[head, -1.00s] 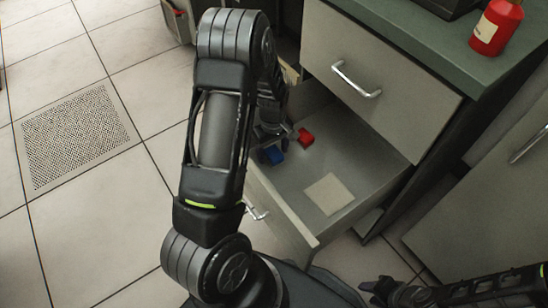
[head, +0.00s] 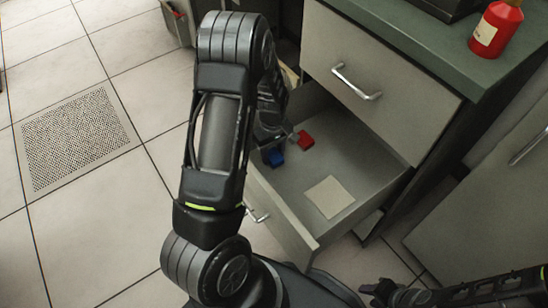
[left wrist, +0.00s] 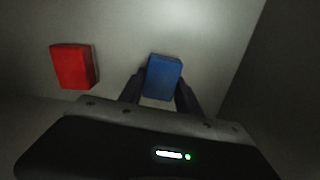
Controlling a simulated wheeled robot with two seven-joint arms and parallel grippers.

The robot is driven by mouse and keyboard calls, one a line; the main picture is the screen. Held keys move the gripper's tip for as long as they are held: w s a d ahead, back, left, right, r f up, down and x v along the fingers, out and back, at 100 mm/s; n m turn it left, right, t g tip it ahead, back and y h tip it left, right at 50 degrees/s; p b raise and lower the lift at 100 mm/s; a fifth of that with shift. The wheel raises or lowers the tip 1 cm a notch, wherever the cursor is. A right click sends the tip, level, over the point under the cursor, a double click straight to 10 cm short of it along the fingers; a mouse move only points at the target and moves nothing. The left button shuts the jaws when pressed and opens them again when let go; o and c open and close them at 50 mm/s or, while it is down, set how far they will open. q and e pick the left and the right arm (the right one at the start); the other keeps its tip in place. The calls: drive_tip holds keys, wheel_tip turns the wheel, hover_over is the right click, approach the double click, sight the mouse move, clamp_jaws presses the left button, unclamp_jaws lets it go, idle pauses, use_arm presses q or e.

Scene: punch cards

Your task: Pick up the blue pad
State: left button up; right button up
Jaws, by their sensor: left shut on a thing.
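The blue pad (left wrist: 161,78) is a small blue block between the two fingers of my left gripper (left wrist: 160,92) in the left wrist view. My left gripper is shut on it. In the head view the blue pad (head: 274,156) shows at the end of my left arm, inside the open drawer (head: 290,212). My left gripper (head: 272,148) is mostly hidden there by its own wrist. I cannot tell whether the pad touches the drawer floor. My right gripper (head: 376,290) is at the bottom right, low and away from the drawer; its fingers are too small to read.
A red block (head: 305,140) lies in the drawer just right of the blue pad, also in the left wrist view (left wrist: 71,66). A flat beige square (head: 329,197) lies nearer the drawer front. A closed drawer (head: 372,78) is above. A red bottle (head: 496,27) stands on the counter.

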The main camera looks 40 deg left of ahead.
sight(273, 154)
use_arm(q)
clamp_jaws()
wheel_tip(273, 154, up, 10)
drive_tip(key=p, duration=0.3)
idle(0.3)
idle(0.5)
